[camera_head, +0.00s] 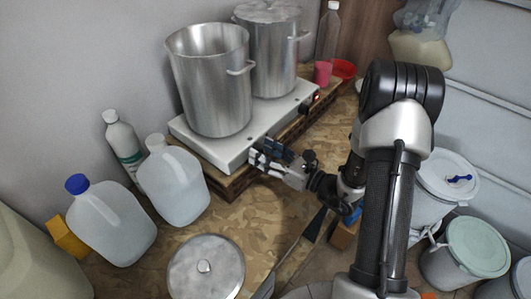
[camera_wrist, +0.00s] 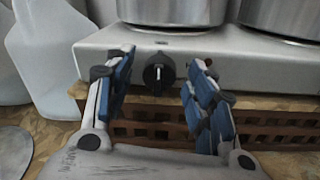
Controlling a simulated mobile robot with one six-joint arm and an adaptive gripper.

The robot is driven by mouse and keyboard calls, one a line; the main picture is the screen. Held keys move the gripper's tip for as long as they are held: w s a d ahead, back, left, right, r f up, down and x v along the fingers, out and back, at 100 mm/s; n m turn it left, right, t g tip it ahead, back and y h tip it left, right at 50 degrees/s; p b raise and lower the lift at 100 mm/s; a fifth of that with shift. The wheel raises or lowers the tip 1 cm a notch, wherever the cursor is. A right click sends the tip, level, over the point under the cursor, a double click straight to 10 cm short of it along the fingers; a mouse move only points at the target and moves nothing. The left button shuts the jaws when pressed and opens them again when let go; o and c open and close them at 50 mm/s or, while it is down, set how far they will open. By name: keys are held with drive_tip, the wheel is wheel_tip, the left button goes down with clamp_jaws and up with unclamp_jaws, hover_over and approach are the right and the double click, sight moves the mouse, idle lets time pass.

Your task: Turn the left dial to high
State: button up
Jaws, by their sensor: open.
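The left dial (camera_wrist: 158,72) is a black round knob on the front face of the white hot plate (camera_wrist: 258,73), which also shows in the head view (camera_head: 182,128). A pale mark on the dial points about straight up. My gripper (camera_wrist: 162,76) is open and empty, with one blue-padded finger on each side of the dial in the wrist view. I cannot tell whether the fingertips reach level with it; no contact shows. In the head view my gripper (camera_head: 262,157) is at the hot plate's front face and hides the left dial. A second dark knob (camera_head: 316,97) shows farther right.
Two large steel pots (camera_head: 212,85) (camera_head: 268,50) stand on the hot plate, which rests on a brown slatted crate (camera_wrist: 265,130). Clear jugs (camera_head: 112,222) (camera_head: 172,180) stand to the left. A steel lid (camera_head: 205,266) lies in front. A red bowl (camera_head: 343,69) is behind.

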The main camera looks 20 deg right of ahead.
drive_tip(key=shift+c, duration=0.2)
drive_tip(key=c, duration=1)
drive_tip(key=m+p, duration=0.7)
drive_tip(key=m, duration=0.7)
drive_tip(key=shift+f+t, duration=0.15)
drive_tip(key=shift+t, duration=0.25)
